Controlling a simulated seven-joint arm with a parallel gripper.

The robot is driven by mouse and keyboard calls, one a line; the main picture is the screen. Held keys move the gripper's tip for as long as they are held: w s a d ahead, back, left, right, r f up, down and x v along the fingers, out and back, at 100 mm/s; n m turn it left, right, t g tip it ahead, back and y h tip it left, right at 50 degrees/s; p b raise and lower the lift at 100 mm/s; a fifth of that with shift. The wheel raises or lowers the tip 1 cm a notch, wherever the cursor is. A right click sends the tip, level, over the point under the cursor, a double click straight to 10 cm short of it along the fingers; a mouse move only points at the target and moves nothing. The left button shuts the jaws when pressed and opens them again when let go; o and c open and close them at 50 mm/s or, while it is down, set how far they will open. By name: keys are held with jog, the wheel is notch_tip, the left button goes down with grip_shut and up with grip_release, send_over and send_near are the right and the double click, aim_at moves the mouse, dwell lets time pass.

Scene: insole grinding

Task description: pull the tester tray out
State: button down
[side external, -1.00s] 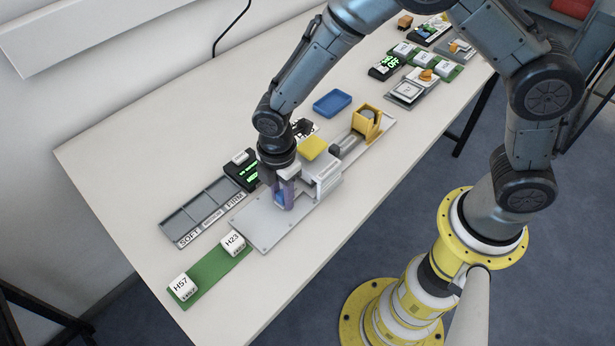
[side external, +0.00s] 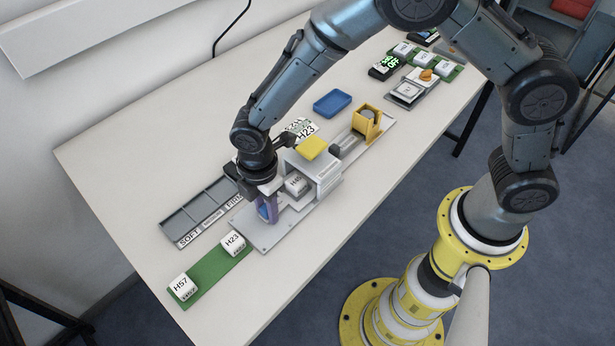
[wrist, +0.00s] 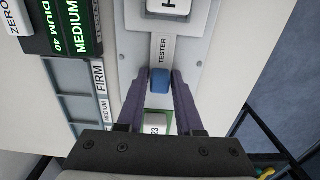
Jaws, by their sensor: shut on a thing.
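The tester is a grey-white housing (side external: 326,170) on a long pale base plate (side external: 262,241). Its tray (side external: 283,202) sticks out of the housing toward the lower left, with a white block marked H (side external: 297,186) on it. In the wrist view the tray's strip reads TESTER (wrist: 164,50) and ends in a blue handle (wrist: 160,80). My gripper (side external: 267,216) is shut on this handle, with one finger on each side of it in the wrist view (wrist: 160,84). The block also shows at that view's top edge (wrist: 170,8).
A green strip (side external: 208,271) with white blocks H57 and H23 lies beyond the plate's lower-left end. A grey sorting tray (side external: 197,212) lies left of the plate. A yellow pad (side external: 312,148) tops the housing. A blue dish (side external: 332,103) stands behind.

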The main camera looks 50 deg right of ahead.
aim_at(254, 228)
jog(key=shift+a, duration=2)
jog(key=c, duration=0.8)
grip_release()
notch_tip(254, 228, up, 7)
